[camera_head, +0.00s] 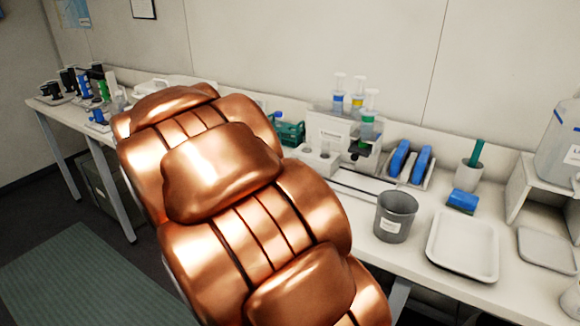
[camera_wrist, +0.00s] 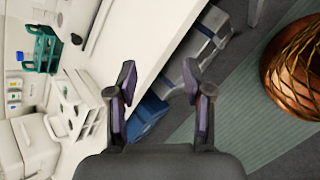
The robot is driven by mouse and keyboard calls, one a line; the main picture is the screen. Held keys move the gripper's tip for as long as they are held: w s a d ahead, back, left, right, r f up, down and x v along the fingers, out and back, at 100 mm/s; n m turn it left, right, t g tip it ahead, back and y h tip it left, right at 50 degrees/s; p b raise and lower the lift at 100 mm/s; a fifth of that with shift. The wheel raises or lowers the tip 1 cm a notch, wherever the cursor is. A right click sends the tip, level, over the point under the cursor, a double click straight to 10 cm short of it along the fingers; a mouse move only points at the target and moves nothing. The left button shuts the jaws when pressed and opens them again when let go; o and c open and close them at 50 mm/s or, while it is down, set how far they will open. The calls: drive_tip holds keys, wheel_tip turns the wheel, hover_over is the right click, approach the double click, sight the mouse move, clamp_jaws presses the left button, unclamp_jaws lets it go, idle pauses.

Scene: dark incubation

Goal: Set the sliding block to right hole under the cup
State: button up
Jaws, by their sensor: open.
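My gripper (camera_wrist: 159,82) is in the wrist view, its two dark fingers spread with nothing between them. It is over the edge of the white bench (camera_wrist: 140,35), with floor and grey and blue boxes below. In the head view a white labelled stand (camera_head: 328,129) holds several upright syringe-like parts with coloured bands. A low white block (camera_head: 320,165) sits at its front. A grey labelled cup (camera_head: 396,215) stands apart, nearer the bench edge. I cannot tell which part is the sliding block, nor see the right hole. My gripper is not visible in the head view.
My copper-coloured arm hides much of the bench in the head view. A green rack (camera_head: 290,131), blue items (camera_head: 400,158), a white tray (camera_head: 463,246), a blue sponge (camera_head: 462,201) and a pot (camera_head: 468,176) stand on the bench. The green rack also shows in the wrist view (camera_wrist: 43,50).

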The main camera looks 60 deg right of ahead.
sight(313, 163)
drive_tip(key=w+d+f+n+h, duration=0.1)
drive_tip(key=w+d+n, duration=0.3)
drive_tip(key=d, duration=0.2)
drive_tip(key=w+d+f+n+t+h+b, duration=0.1)
drive_tip(key=w+d+n+h, duration=0.1)
drive_tip(key=w+d+n, duration=0.2)
drive_tip(key=w+d+f+n+t+h, duration=0.1)
drive_tip(key=w+d+n, duration=0.2)
drive_tip(key=d, duration=0.6)
drive_tip(key=shift+w+n+b, duration=0.3)
drive_tip(key=shift+w+n, duration=0.1)
drive_tip(key=shift+w, duration=0.1)
drive_tip(key=shift+h, duration=0.3)
drive_tip(key=shift+p+x, duration=0.45)
drive_tip(key=shift+x, duration=3.3)
drive_tip(key=shift+w, duration=0.1)
drive_tip(key=shift+f, duration=0.1)
clamp_jaws()
drive_tip(key=shift+a, duration=0.1)
